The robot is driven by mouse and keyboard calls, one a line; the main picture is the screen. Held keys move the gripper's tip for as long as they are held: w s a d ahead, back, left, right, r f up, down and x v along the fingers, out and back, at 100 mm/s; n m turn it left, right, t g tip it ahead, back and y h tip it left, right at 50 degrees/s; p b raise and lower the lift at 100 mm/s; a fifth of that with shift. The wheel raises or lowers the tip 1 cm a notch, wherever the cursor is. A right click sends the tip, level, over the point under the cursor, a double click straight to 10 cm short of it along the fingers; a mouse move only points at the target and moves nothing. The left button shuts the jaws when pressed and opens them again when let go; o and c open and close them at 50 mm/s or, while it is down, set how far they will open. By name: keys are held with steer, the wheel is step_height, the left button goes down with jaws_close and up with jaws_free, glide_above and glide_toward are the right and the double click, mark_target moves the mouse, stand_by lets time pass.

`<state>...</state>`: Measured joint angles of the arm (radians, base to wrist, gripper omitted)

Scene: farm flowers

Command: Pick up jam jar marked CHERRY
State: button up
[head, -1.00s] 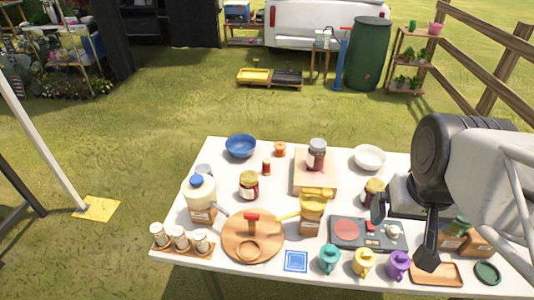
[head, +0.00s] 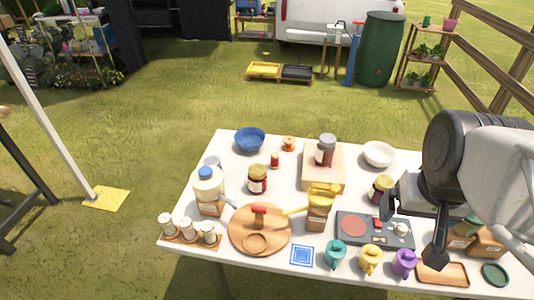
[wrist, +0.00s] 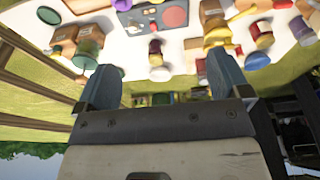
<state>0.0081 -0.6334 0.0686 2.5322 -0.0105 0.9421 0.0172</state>
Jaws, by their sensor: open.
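Three dark jars stand on the white table, and I cannot read which is marked CHERRY. One jar (head: 257,180) with a gold lid stands left of centre. A second jar (head: 380,190) stands just left of my gripper, partly behind one finger. A third, grey-lidded jar (head: 326,152) stands on a wooden box (head: 313,181). My gripper (head: 414,227) is open and empty at the table's right side. In the wrist view, my gripper's (wrist: 163,72) fingers are wide apart, with nothing gripped between them.
A white bowl (head: 379,154) is at the back. Open tabletop surrounds the left jar.

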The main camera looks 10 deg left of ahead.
steer(key=shift+r, duration=0.1)
steer(key=w+v, duration=0.1)
steer(key=v, duration=0.4)
steer(key=w+a+m+g+y, duration=0.1)
steer(key=w+a+m+y, duration=0.7)
steer(key=w+a, duration=0.7)
steer(key=w+a+m+y, duration=0.6)
steer(key=w+a+m, duration=0.55)
steer(key=w, duration=0.45)
glide_toward(260, 170)
steer(key=a, duration=0.3)
steer(key=shift+w+f+n, duration=0.3)
steer(key=shift+f+n, duration=0.05)
steer(key=shift+f, duration=0.1)
steer(key=shift+a, duration=0.15)
steer(key=shift+x, duration=1.2)
steer(key=shift+a+f, duration=0.15)
